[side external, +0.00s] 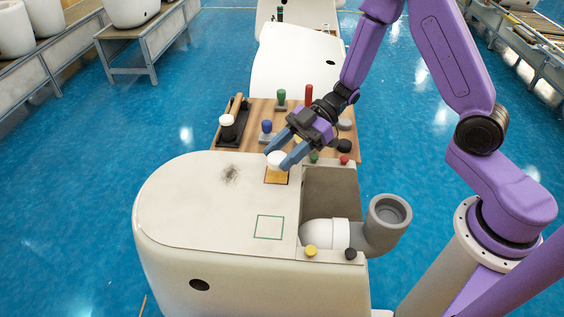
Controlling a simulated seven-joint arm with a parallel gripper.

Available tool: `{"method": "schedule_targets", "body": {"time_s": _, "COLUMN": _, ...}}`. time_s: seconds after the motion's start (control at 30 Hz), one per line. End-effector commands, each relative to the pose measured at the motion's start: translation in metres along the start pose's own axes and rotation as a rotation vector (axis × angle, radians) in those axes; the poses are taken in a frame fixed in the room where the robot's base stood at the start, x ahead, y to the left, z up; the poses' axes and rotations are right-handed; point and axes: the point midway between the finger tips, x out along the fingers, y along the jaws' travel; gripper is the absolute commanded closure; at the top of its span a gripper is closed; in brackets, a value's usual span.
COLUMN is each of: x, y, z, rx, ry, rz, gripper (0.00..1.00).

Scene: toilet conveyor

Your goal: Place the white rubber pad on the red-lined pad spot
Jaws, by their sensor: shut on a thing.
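My gripper (281,157) is shut on the white rubber pad (275,158), which shows as a small rounded white piece between the fingertips. The pad is at the back edge of the red-lined pad spot (276,179), a small outlined square with a yellow-orange fill on the white toilet body's top. The pad and fingers hide the back part of the spot. I cannot tell whether the pad touches the surface or hangs just above it.
A green-lined square (268,227) is empty in front. An open cavity (330,190) with a white pipe and grey elbow (388,222) lies at right. Small coloured knobs ring the cavity. A wooden board (225,140) with several coloured-handled tools stands behind. A dark smudge (230,174) marks the top.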

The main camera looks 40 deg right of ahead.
Motion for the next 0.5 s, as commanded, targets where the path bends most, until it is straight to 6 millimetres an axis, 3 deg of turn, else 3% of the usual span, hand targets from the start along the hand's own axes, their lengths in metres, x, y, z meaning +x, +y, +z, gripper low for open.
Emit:
{"method": "schedule_targets", "body": {"time_s": 0.3, "x": 0.013, "y": 0.003, "z": 0.029, "rx": 0.003, "ry": 0.000, "rz": -0.001, "gripper": 0.84}}
{"method": "schedule_targets", "body": {"time_s": 0.5, "x": 0.014, "y": 0.003, "z": 0.031, "rx": -0.001, "ry": 0.001, "rz": 0.000, "gripper": 0.84}}
